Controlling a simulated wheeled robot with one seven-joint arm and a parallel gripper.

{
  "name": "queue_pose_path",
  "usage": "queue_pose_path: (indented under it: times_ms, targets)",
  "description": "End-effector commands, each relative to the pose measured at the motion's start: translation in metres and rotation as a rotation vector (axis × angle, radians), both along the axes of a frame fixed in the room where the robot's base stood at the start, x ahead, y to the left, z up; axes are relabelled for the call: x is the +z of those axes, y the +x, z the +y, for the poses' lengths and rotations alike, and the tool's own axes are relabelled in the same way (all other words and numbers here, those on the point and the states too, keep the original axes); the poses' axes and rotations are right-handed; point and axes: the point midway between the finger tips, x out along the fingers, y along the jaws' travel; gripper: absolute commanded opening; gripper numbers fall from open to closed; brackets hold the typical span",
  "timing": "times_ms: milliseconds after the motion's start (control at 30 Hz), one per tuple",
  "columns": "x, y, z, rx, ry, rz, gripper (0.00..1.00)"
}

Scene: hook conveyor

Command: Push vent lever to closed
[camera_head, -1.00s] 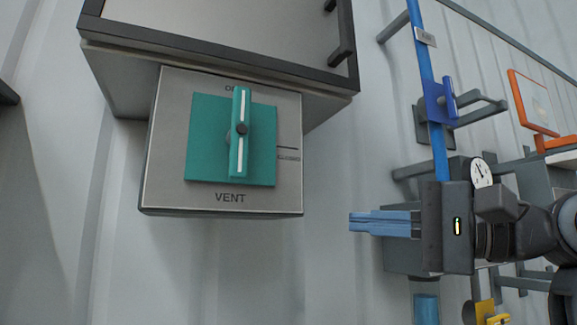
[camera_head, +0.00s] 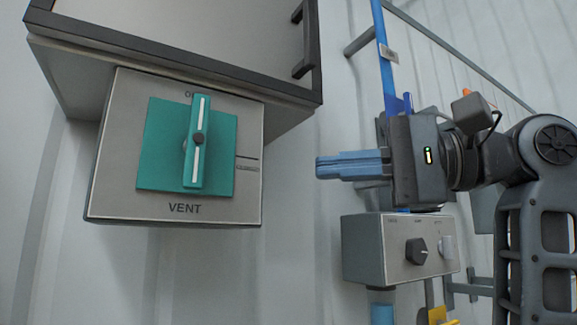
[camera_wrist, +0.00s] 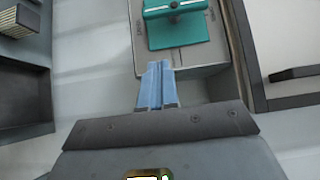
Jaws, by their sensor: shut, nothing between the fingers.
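The vent lever (camera_head: 198,150) is a teal bar with a white stripe on a teal square plate (camera_head: 152,165). It stands upright, its top end at the partly covered upper label. The plate is on a grey box (camera_head: 240,208) marked VENT, and a marked line shows at its right side. In the wrist view the lever (camera_wrist: 178,6) lies sideways near the top edge. My gripper (camera_head: 318,167) is shut and empty, its blue fingers pointing left. It is to the right of the vent box, apart from the lever. In the wrist view my gripper's fingers (camera_wrist: 157,68) overlap the box's edge.
A cabinet with a dark frame (camera_head: 180,45) overhangs the vent box. A grey control box with a black knob (camera_head: 416,251) is below my gripper. A blue pipe (camera_head: 381,60) runs behind my arm. The wall between the vent box and my gripper is clear.

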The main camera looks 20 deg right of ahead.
Motion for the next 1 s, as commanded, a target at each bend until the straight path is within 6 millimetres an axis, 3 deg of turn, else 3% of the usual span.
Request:
queue_pose_path:
  times_ms: [500, 733, 1000]
  targets:
    - [0.001, 0.045, 0.084, 0.003, 0.0, 0.002, 0.0]
    - [0.001, 0.035, 0.111, 0.001, 0.0, 0.0, 0.0]
    - [0.0, 0.033, 0.119, 0.0, 0.0, 0.0, 0.0]
